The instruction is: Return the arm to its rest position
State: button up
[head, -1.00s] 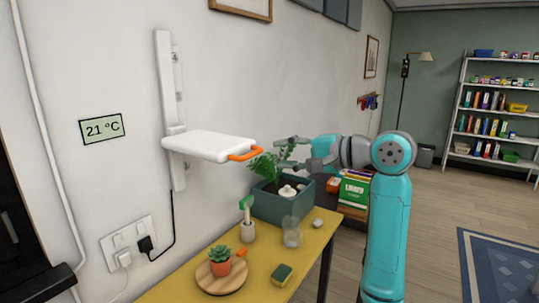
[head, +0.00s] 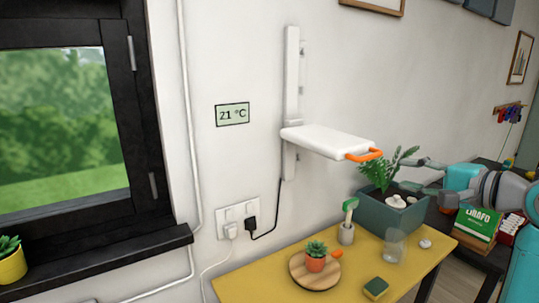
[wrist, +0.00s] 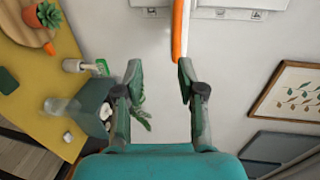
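My arm reaches in from the right edge of the head view. My gripper (head: 408,163) is at its end, to the right of the orange handle (head: 364,155) of the white wall-mounted shelf (head: 325,140) and apart from it in the picture. In the wrist view my gripper (wrist: 160,72) has its two fingers well apart with nothing held. The orange handle (wrist: 179,30) shows beyond the fingertips, close to the line of the right one. I cannot tell the exact gap.
A yellow table (head: 270,283) below holds a teal planter (head: 390,217), a glass (head: 394,245), a sponge (head: 376,288) and a succulent on a wooden board (head: 300,275). A window (head: 65,125) is at left. A green box (head: 476,229) stands near my arm.

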notch_tip(320, 180, down, 13)
jog(key=a+t+h, duration=0.1)
jog(key=a, duration=0.1)
jog(key=s+a+f+h, duration=0.3)
jog(key=s+f, duration=0.4)
jog(key=f, duration=0.6)
jog(key=s+a+f+h, duration=0.2)
jog(key=s+a+f, duration=0.3)
jog(key=f, duration=0.8)
jog(key=s+a+f+n+h, duration=0.1)
jog(key=s+f+n, duration=0.2)
jog(key=s, duration=0.7)
jog(key=s+a+f+n+h, duration=0.1)
jog(key=s+f+n, duration=0.15)
jog(key=s, duration=0.75)
jog(key=s+a+r+n, duration=0.1)
jog(key=s+r+n, duration=0.1)
jog(key=s, duration=0.6)
jog(key=s+a+r+n, duration=0.1)
jog(key=s+r+n, duration=0.1)
jog(key=s+n, duration=0.3)
jog(key=s, duration=0.3)
jog(key=shift+s+a+y, duration=0.15)
jog(key=shift+y, duration=0.25)
